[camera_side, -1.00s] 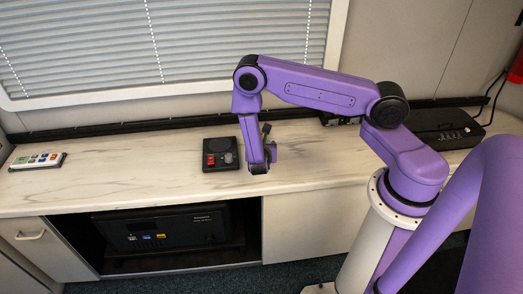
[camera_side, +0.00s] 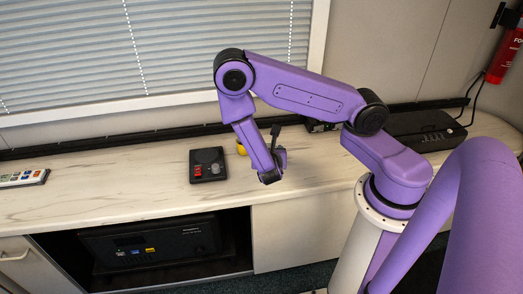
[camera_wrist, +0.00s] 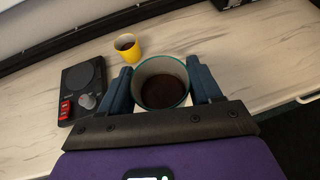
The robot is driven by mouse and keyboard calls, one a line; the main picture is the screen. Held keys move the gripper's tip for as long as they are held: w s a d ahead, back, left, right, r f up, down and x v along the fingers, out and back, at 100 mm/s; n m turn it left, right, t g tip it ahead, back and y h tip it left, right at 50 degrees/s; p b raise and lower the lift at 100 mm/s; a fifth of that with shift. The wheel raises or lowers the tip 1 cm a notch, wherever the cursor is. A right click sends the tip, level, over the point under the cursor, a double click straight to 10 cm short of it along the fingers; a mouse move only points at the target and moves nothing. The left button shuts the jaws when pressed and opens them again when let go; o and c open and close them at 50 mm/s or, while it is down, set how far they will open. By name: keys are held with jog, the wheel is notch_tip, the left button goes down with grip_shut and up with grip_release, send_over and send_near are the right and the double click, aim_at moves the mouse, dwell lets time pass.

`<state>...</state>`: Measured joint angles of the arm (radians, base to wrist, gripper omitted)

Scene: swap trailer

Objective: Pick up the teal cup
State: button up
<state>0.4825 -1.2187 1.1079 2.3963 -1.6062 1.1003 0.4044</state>
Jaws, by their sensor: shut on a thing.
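The teal cup (camera_wrist: 160,67) is between my gripper's two blue fingers in the wrist view. Its rim is teal, its inner wall pale, and its bottom dark. My gripper (camera_wrist: 161,72) is shut on it, one finger on each side. In the side view my gripper (camera_side: 272,176) is over the front part of the counter, right of the black control box. I cannot make out the cup clearly there, since the gripper and wrist cover it. I cannot tell how far the cup is above the counter.
A black control box (camera_side: 208,165) with red switches and a knob stands left of my gripper. A small yellow cup (camera_wrist: 127,50) with dark contents stands behind it. A remote (camera_side: 22,178) lies far left. A black box (camera_side: 425,128) is at the back right.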

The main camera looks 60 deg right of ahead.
jog(key=shift+s+a+r, duration=0.15)
jog(key=shift+s+r, duration=0.2)
jog(key=shift+s, duration=0.35)
jog(key=shift+s+a+r, duration=0.15)
jog(key=shift+s+r, duration=0.15)
jog(key=shift+s, duration=0.4)
jog(key=shift+s+a+r, duration=0.15)
jog(key=shift+s+r, duration=0.2)
jog(key=shift+s, duration=0.35)
jog(key=shift+s, duration=0.1)
